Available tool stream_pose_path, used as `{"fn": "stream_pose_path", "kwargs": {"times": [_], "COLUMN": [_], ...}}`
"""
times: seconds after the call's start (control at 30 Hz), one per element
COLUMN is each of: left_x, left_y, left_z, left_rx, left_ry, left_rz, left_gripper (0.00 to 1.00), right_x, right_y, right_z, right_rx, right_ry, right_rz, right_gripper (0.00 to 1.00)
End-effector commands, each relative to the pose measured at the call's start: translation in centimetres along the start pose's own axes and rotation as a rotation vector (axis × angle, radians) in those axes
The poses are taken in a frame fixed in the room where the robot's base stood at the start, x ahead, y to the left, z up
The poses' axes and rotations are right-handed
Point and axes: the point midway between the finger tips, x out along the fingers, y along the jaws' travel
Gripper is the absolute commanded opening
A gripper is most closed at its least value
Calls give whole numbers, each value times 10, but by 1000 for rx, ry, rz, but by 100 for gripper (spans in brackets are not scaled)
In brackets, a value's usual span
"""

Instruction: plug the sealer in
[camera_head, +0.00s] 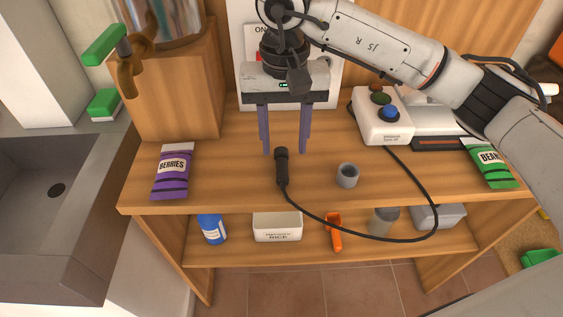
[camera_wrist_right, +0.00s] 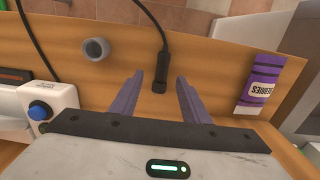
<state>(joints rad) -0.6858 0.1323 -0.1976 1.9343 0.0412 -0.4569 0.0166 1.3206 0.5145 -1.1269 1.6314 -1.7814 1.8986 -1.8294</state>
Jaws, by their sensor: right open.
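The sealer, a white unit with a control box (camera_head: 383,125) bearing blue and green buttons, stands at the right of the wooden counter. The box also shows in the right wrist view (camera_wrist_right: 50,104). A black cable (camera_head: 330,224) loops over the counter's front edge to a black plug (camera_head: 282,168) lying on the counter. In the right wrist view the plug (camera_wrist_right: 160,74) lies between the purple fingers, with gaps at both sides. My right gripper (camera_head: 284,150) is open, pointing down at it. No socket is clearly visible. My left gripper is not in view.
A berries bag (camera_head: 173,173) lies at the left and a beans bag (camera_head: 489,164) at the right. A grey ring-shaped cup (camera_head: 347,176) stands right of the plug. A metal tank with a tap (camera_head: 127,75) is on a wooden block. A white wall panel (camera_head: 250,45) is partly hidden.

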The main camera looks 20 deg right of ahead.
Motion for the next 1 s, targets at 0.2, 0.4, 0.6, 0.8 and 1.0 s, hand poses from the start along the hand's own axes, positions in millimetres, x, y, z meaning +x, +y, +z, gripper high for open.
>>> {"fn": "stream_pose_path", "kwargs": {"times": [0.2, 0.4, 0.6, 0.8, 1.0], "left_x": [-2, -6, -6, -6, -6], "left_y": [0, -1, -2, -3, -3], "left_z": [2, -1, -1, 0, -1], "left_rx": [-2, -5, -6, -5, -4], "left_ry": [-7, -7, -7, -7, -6], "left_rz": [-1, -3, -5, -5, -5], "left_gripper": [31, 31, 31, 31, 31], "right_x": [17, 48, 61, 61, 61], "right_y": [-1, -4, -4, -4, -4], "right_z": [-1, -6, -7, -7, -7], "right_rx": [1, 2, 1, 1, 1], "right_ry": [-3, -4, 0, 0, 0], "right_rz": [-2, -2, -3, -4, -4], "right_gripper": [42, 42, 42, 39, 5]}}
